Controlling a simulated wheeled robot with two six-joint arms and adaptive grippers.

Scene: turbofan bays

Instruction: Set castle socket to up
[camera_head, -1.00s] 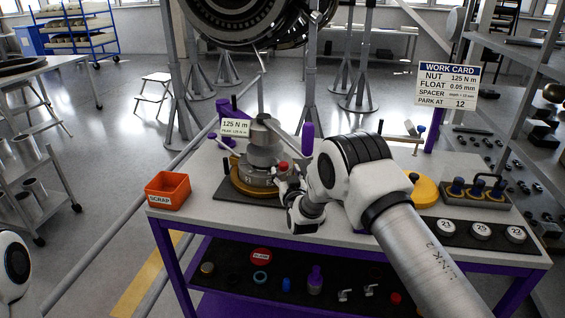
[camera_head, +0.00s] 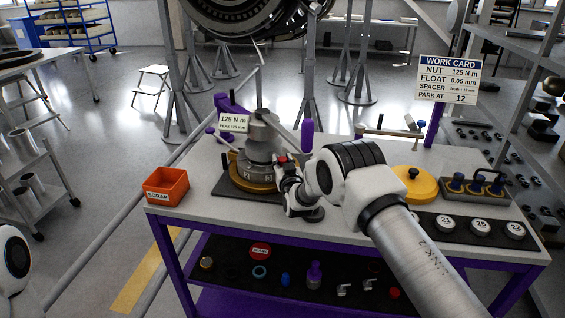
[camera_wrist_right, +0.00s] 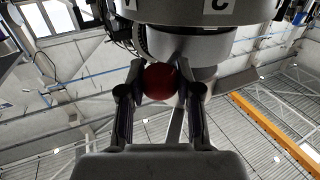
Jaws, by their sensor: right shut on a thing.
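The grey castle socket assembly (camera_head: 258,150) stands upright on a brass-coloured ring base on the bench, with marks around its lower body. A grey arm slopes from its top towards the right. My right gripper (camera_head: 283,163) is at the right side of the assembly. In the right wrist view my right gripper (camera_wrist_right: 160,90) is shut on a red ball knob (camera_wrist_right: 160,82), just below a grey body with the letters V and C (camera_wrist_right: 205,8). In the head view my gripper partly hides the knob. Only part of my left arm shows at the left edge; its gripper is out of view.
An orange scrap bin (camera_head: 166,187) stands at the bench's left front. A yellow round lid (camera_head: 414,186), a rack of dark pegs (camera_head: 475,190) and numbered discs (camera_head: 482,229) lie on the right. A work card (camera_head: 449,80) stands behind. A purple upright handle (camera_head: 307,135) rises behind my gripper.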

